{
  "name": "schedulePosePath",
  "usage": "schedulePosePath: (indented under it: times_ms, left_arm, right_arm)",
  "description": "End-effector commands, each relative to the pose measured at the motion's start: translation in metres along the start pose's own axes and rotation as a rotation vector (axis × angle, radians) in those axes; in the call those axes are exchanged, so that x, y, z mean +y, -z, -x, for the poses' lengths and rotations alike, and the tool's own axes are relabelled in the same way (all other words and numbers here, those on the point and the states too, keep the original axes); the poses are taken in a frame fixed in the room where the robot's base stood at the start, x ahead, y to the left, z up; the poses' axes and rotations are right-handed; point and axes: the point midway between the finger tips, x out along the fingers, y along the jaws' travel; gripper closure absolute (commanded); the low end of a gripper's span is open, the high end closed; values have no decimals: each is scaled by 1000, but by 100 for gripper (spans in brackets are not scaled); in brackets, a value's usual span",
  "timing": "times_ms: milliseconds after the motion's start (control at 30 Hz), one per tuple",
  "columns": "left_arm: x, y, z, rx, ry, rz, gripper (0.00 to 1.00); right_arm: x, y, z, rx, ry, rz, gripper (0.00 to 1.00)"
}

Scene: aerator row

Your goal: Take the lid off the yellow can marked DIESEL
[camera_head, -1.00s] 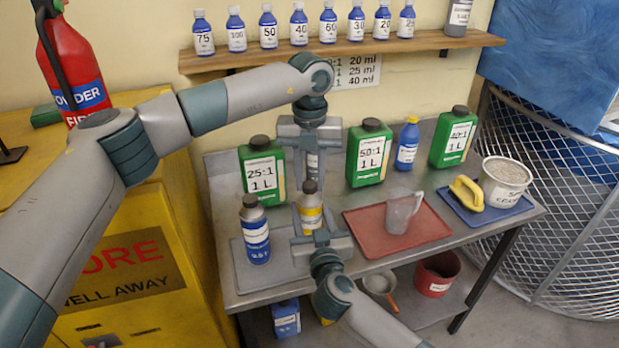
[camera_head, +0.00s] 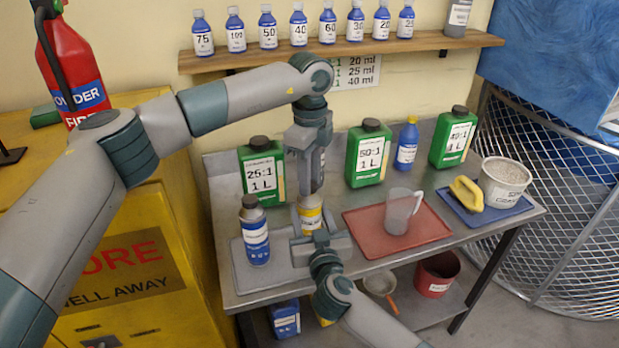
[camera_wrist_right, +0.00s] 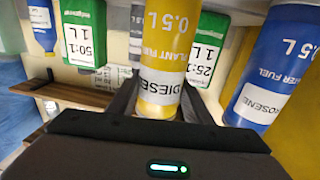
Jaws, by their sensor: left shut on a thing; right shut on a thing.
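The yellow can marked DIESEL (camera_head: 311,216) stands upright at the front of the bench; its label shows in the right wrist view (camera_wrist_right: 160,92). My right gripper (camera_head: 313,232) is shut around the can's body from the front, with one finger on each side. My left gripper (camera_head: 310,186) points straight down over the can and is shut at its top. The can's lid is hidden by the left gripper's fingers, so I cannot see whether it has come loose.
A blue KEROSENE can (camera_head: 255,232) stands just left of the yellow can on a grey mat (camera_head: 240,268). A green 25:1 jug (camera_head: 262,172) is close behind. A clear jug (camera_head: 402,212) on a red tray (camera_head: 432,222) is to the right. A shelf (camera_head: 350,50) is above.

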Motion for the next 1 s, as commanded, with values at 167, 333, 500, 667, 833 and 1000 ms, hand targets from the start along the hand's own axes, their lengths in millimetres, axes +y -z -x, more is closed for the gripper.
schedulePosePath:
  times_ms: [167,333,500,667,833,1000]
  left_arm:
    - [0,0,0,0,1,1,100]
    - [0,0,0,0,1,0,100]
    - [0,0,0,0,0,0,100]
    - [0,0,1,0,1,-1,100]
    - [0,0,6,0,1,-1,100]
    - [0,0,11,0,2,-1,100]
  right_arm:
    - [0,-1,0,-1,0,0,100]
    - [0,-1,0,-1,0,0,100]
    - [0,-1,0,-1,0,0,100]
    - [0,-1,0,-1,0,0,100]
    - [0,-1,0,-1,0,-1,100]
    - [0,-1,0,-1,0,-1,100]
